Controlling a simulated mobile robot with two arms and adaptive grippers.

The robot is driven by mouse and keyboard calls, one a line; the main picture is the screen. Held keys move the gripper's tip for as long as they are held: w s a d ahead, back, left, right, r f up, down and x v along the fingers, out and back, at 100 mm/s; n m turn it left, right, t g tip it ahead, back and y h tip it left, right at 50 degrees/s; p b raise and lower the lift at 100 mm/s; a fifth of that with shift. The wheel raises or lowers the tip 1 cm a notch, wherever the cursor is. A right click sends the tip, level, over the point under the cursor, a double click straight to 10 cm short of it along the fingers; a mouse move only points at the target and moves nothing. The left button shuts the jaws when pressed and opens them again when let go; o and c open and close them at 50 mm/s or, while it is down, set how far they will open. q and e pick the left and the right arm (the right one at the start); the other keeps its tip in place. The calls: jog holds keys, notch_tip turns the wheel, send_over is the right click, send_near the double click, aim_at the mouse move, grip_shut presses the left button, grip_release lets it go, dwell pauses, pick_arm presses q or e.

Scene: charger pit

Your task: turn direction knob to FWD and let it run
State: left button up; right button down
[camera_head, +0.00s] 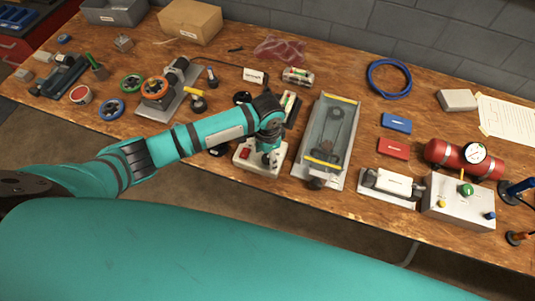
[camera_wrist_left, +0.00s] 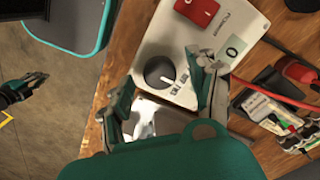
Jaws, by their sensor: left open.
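The white control box (camera_head: 250,167) sits near the front edge of the bench in the head view, with a red switch (camera_head: 244,154) on its left. In the left wrist view the box (camera_wrist_left: 228,18) shows a red switch (camera_wrist_left: 197,10) and a dark round direction knob (camera_wrist_left: 160,72) with small printing beside it. I cannot read the knob's setting. My left gripper (camera_head: 267,158) is over the box. In the wrist view its open fingers (camera_wrist_left: 165,76) are on either side of the knob; contact is not clear. In the head view my gripper hides the knob.
A grey tray with a clear cover (camera_head: 325,140) stands close to the right of the box. A red cylinder with a gauge (camera_head: 450,157) is farther right. Handwheels (camera_head: 111,109) and tools lie to the left. A teal and dark part of mine (camera_wrist_left: 22,88) shows at the wrist view's left.

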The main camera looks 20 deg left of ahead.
pick_arm(q)
jog(key=shift+f, duration=0.25)
jog(key=c, duration=1.1)
jog(key=shift+c, duration=0.2)
